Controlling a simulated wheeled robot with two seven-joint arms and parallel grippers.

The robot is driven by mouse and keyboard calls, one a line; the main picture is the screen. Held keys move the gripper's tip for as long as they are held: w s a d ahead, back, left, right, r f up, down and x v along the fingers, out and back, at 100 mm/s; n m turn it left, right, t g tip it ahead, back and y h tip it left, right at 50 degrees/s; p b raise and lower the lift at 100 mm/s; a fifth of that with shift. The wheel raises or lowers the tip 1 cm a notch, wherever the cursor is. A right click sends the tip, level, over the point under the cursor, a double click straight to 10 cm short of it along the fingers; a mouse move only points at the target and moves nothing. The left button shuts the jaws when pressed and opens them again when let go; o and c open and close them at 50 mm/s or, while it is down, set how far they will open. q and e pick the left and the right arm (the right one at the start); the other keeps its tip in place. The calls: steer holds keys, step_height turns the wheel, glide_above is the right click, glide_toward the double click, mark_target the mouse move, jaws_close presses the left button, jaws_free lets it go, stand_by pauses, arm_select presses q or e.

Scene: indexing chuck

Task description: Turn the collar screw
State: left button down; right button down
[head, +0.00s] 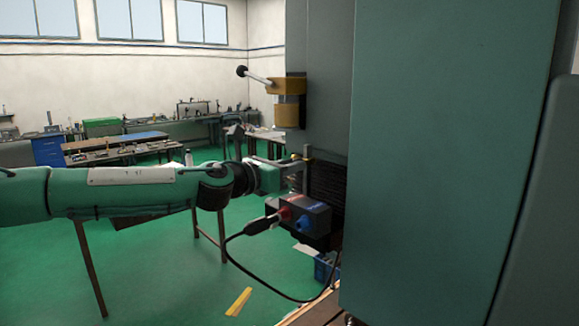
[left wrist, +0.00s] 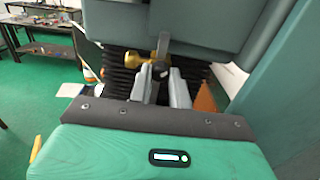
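My left gripper (head: 300,167) reaches in from the left, up to a small brass collar part (head: 307,152) on the machine's side. In the left wrist view its two grey fingers (left wrist: 160,78) stand a little apart, pointing at the brass collar (left wrist: 161,57). A dark, small screw-like end shows between the fingertips, with a grey bar above it. The gap is narrow, and I cannot tell whether the fingers touch or grip it. The screw is too small to make out in the head view. My right gripper is not in view.
Below the gripper is a dark control box (head: 300,215) with red and blue knobs and a hanging cable. A brass block with a black-knobbed lever (head: 258,76) stands out above. Black bellows (left wrist: 118,75) lie behind the fingers. The large green machine panel (head: 450,160) blocks the right side.

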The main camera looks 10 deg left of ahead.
arm_select(q)
steer(key=shift+n, duration=1.7)
steer(key=c, duration=1.3)
jaws_free()
steer(key=shift+s+a, duration=0.15)
steer(key=b+v, duration=0.3)
steer(key=v, duration=1)
steer(key=shift+s, duration=0.25)
